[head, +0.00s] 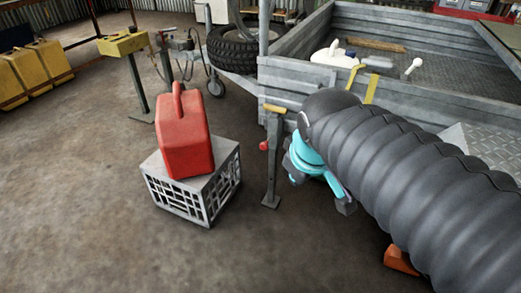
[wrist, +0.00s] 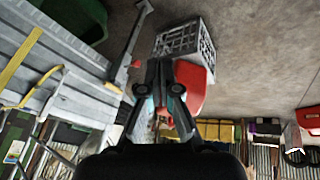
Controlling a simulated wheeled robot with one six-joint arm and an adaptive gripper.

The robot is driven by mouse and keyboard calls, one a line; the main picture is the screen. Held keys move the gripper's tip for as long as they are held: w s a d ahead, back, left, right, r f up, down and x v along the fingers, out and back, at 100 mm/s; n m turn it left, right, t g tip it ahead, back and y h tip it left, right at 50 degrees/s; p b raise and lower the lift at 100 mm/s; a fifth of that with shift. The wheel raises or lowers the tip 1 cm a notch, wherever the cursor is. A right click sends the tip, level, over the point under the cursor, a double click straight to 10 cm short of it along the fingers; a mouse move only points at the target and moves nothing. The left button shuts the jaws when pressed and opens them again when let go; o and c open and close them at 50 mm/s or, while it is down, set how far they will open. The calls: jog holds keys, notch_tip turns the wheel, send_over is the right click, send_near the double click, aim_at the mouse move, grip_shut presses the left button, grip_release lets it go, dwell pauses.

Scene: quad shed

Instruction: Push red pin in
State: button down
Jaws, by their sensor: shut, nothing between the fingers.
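The red pin (head: 264,146) is a small round knob on the side of a grey upright post (head: 272,165) at the trailer's near corner. It sticks out to the left, toward the red can. In the wrist view the red pin (wrist: 136,63) shows on the post (wrist: 129,60), just up and left of my fingers. My gripper (wrist: 166,66) is shut and empty, apart from the pin in the picture.
A red fuel can (head: 184,135) stands on a grey crate (head: 215,195) left of the post; the wrist view shows the crate (wrist: 187,40) beyond my fingers. The trailer (head: 360,75) stands behind. Bare floor lies between crate and post.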

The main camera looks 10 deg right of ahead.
aim_at(261, 148)
jog(key=w+a+f+n+b, duration=0.1)
jog(key=w+f+n, duration=0.3)
jog(key=w+n, duration=0.4)
jog(key=w+a+f+n+g+h+b, duration=0.1)
jog(key=w+f+n, duration=0.3)
jog(key=w+n, duration=0.4)
jog(key=w+a+f+n+h+b, duration=0.1)
jog(key=w+f+n, duration=0.4)
jog(key=w, duration=0.8)
jog(key=a+n+b, duration=0.1)
jog(key=n+b, duration=0.1)
jog(key=n, duration=0.1)
jog(key=shift+a, duration=0.2)
jog(key=shift+f, duration=0.15)
jog(key=w+d+f+b, duration=0.1)
jog(key=w+f, duration=0.1)
jog(key=f, duration=0.1)
jog(key=w+d+f, duration=0.2)
jog(key=f, duration=0.1)
jog(key=w+d+f+b, duration=0.1)
jog(key=w+f, duration=0.1)
jog(key=f, duration=0.1)
jog(key=shift+w+d+b, duration=0.2)
jog(key=shift+d+b, duration=0.05)
jog(key=shift+b, duration=0.1)
jog(key=shift+r, duration=0.1)
